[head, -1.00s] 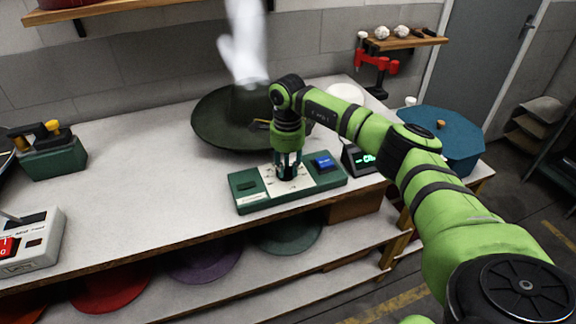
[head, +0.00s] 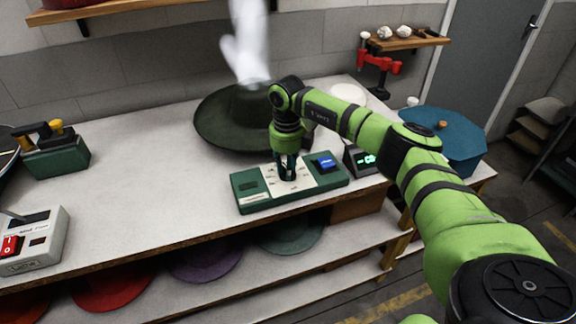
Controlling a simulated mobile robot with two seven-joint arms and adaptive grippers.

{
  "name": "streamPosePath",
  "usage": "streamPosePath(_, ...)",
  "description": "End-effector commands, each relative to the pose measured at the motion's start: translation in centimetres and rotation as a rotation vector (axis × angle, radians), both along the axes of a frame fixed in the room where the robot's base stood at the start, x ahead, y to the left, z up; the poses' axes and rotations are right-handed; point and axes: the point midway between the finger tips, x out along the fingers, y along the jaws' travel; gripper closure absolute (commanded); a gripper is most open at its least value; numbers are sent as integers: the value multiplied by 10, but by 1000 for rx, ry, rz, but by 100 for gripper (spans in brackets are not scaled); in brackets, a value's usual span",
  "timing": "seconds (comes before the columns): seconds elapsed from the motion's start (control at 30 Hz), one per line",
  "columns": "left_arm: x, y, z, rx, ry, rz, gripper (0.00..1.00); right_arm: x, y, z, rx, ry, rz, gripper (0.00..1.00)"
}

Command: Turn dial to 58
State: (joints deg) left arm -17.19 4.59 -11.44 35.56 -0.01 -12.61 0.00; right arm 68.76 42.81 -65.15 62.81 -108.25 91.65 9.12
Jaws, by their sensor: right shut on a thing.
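A green control box (head: 252,200) with a white dial plate (head: 304,184) in its middle sits near the front edge of the bench. It has a blue button (head: 326,165) on its right part and a dark display on its left part. My right gripper (head: 287,175) points down onto the white plate and is shut on the dial, which is mostly hidden by the fingers. The dial's reading is too small to tell. My left gripper is not in view.
A dark green hat (head: 222,123) under a white steaming shape stands behind the box. A small green-lit display (head: 362,160) and a blue cover (head: 450,135) are to the right. The bench's left middle (head: 140,190) is clear.

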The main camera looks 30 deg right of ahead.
Motion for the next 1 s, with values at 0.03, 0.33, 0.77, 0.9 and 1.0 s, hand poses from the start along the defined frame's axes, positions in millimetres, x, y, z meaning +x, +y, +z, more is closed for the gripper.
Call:
streamPosePath(0.03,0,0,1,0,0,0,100,1,1,1,0,-2,-44,100)
streamPosePath(0.33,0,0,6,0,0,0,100,2,2,1,1,-2,-320,100)
streamPosePath(0.77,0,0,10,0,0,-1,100,4,2,1,1,-2,-593,100)
streamPosePath(0.9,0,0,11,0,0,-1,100,4,2,1,1,-2,-633,100)
streamPosePath(1.0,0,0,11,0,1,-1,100,5,2,1,1,-2,-651,100)
